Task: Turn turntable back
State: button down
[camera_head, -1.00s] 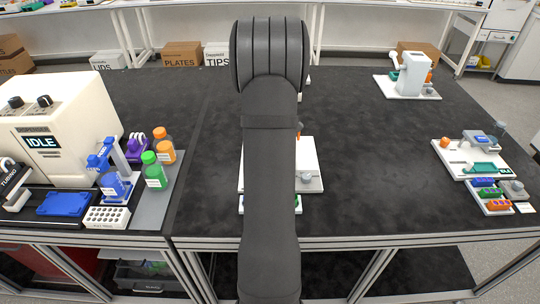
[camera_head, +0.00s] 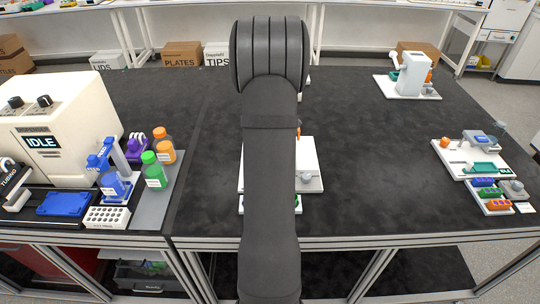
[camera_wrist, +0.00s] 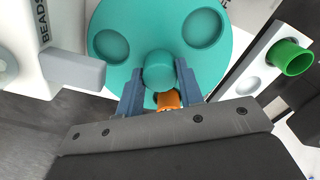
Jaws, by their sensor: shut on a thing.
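The teal turntable (camera_wrist: 145,24) shows in the wrist view as a round disc with two round recesses and a central knob (camera_wrist: 159,70). My gripper (camera_wrist: 160,88) has its two blue-grey fingers on either side of the knob and is shut on it. An orange piece (camera_wrist: 168,99) shows just below the knob between the fingers. In the head view my arm hides the turntable and my gripper.
A white block marked BEADS (camera_wrist: 70,68) stands left of the disc, with a grey bar reaching toward it. A green cylinder (camera_wrist: 290,57) sits in a white holder at right. In the head view, bottles (camera_head: 154,172) stand left and the mid-right bench is clear.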

jog(key=c, duration=1)
grip_release()
jog(key=shift+o, duration=0.2)
notch_tip(320, 180, up, 18)
jog(key=shift+f, duration=0.25)
jog(key=shift+f, duration=0.1)
notch_tip(320, 180, down, 17)
jog(key=shift+f, duration=0.15)
